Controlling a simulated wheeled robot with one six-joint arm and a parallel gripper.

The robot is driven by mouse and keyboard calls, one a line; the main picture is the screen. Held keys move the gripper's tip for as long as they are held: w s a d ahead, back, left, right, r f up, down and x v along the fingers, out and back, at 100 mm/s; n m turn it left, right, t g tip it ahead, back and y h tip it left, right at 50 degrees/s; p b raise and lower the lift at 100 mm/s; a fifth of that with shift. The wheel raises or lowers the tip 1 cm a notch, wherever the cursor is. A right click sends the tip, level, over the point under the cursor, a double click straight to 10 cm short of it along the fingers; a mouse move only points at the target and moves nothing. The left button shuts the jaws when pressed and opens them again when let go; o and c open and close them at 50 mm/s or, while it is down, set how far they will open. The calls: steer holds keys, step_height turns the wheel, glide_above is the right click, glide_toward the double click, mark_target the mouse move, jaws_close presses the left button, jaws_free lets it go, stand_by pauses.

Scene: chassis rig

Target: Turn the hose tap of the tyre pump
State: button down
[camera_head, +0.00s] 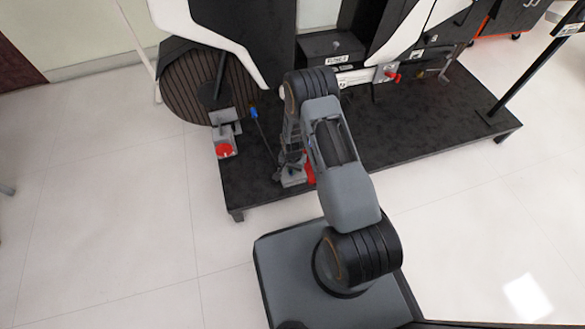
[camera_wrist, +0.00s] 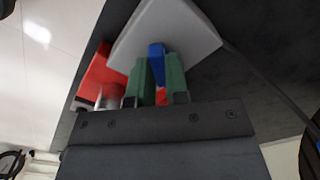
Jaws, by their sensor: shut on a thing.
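The tyre pump stands near the front edge of the black platform, partly hidden under my arm in the head view. Its light grey body (camera_head: 292,182) and red part (camera_head: 309,172) show there. In the wrist view I see a pale grey plate (camera_wrist: 190,32), a red block (camera_wrist: 97,72) and the blue hose tap (camera_wrist: 156,50). My gripper (camera_wrist: 158,62) has its green fingers on either side of the tap, shut on it. In the head view my gripper (camera_head: 292,158) points down at the pump; the tap is hidden there.
The black platform (camera_head: 420,140) carries a second grey-and-red device (camera_head: 225,148) at left, a blue-tipped dark rod (camera_head: 254,113) and a red-handled valve (camera_head: 391,76) at the back. A dark post (camera_head: 525,75) stands at right. The pale floor in front (camera_head: 120,220) is clear.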

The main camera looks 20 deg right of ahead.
steer(key=shift+n, duration=0.4)
steer(key=n, duration=0.3)
steer(key=shift+n, duration=2)
steer(key=c, duration=1.1)
jaws_free()
steer(key=shift+r, duration=0.1)
step_height(320, 180, up, 14)
steer(key=p, duration=0.5)
steer(key=shift+p, duration=0.3)
